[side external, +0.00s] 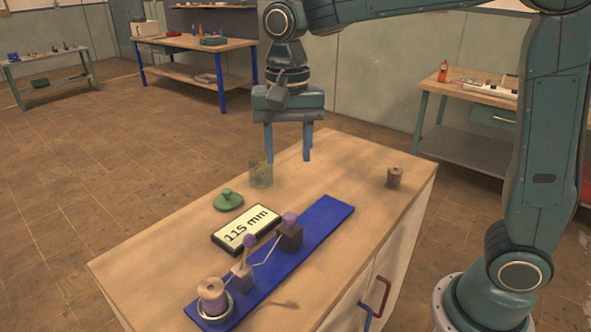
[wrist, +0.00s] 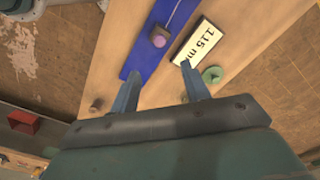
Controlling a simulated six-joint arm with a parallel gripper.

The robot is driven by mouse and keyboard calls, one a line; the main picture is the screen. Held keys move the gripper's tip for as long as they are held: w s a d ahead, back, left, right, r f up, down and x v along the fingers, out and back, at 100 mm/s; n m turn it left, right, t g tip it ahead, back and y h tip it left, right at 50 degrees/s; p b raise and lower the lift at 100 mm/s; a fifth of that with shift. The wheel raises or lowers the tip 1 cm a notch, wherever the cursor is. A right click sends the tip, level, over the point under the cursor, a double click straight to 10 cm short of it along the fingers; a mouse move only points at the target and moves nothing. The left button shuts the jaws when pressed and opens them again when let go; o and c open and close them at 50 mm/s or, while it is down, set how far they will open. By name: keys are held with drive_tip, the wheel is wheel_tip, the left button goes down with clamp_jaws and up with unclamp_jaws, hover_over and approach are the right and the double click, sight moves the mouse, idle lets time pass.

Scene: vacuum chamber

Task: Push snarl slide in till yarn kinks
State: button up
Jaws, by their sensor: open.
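A blue board (side external: 325,222) lies along the bench top. Toward its far end stands a dark block with a purple knob (side external: 289,218), likely the snarl slide. A paler block (side external: 241,273) with a second purple knob (side external: 250,241) stands nearer the front. A thin pale yarn line (side external: 268,258) runs between the blocks and looks angled; whether it kinks is unclear. A yarn spool (side external: 211,292) sits in a ring at the front end. My gripper (side external: 288,158) is open and empty, above and behind the slide. The wrist view shows one purple knob (wrist: 158,41) ahead of the fingertips (wrist: 158,72).
A display (side external: 246,229) reading 115 mm lies beside the board. A green lid (side external: 229,201) and a clear jar (side external: 261,174) stand left. A brown spool (side external: 394,177) stands on the right. Bench top (side external: 345,165) is bare near the far edge.

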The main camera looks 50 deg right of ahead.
sight(289, 215)
drive_tip(key=shift+f, duration=0.1)
wheel_tip(289, 215, down, 14)
drive_tip(key=shift+r, duration=0.25)
idle(0.5)
clamp_jaws()
